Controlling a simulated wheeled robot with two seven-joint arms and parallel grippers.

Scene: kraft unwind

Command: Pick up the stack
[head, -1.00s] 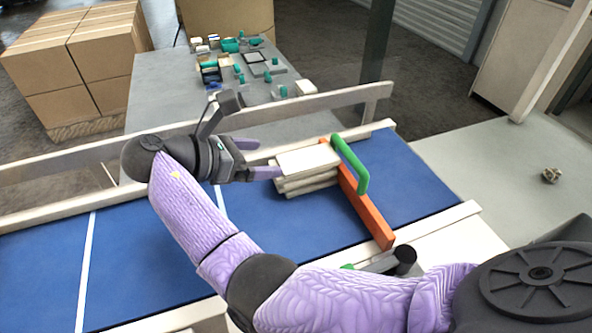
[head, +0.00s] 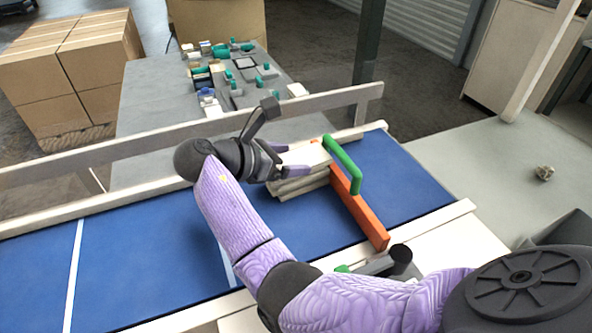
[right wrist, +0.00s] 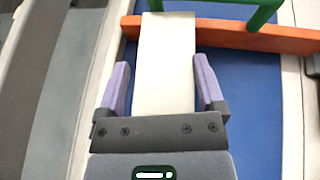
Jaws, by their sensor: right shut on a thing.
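The stack (head: 303,186) is several flat cream-coloured pieces lying one on another on the blue conveyor belt (head: 150,246), close against an orange bar (head: 362,211). Its layers look slightly uneven. My right gripper (head: 304,160) reaches over it from the left in the head view. In the right wrist view the stack (right wrist: 167,38) runs between the two purple fingers (right wrist: 163,78), one along each long side, and the gripper is shut on it. The near end of the stack is hidden by the gripper body. My left gripper is not in view.
A green handle (head: 345,165) stands up from the orange bar. Pale rails (head: 190,130) edge the belt. Behind is a grey table (head: 160,95) with small teal and grey parts, and cardboard boxes (head: 85,70) at left. The belt's left part is clear.

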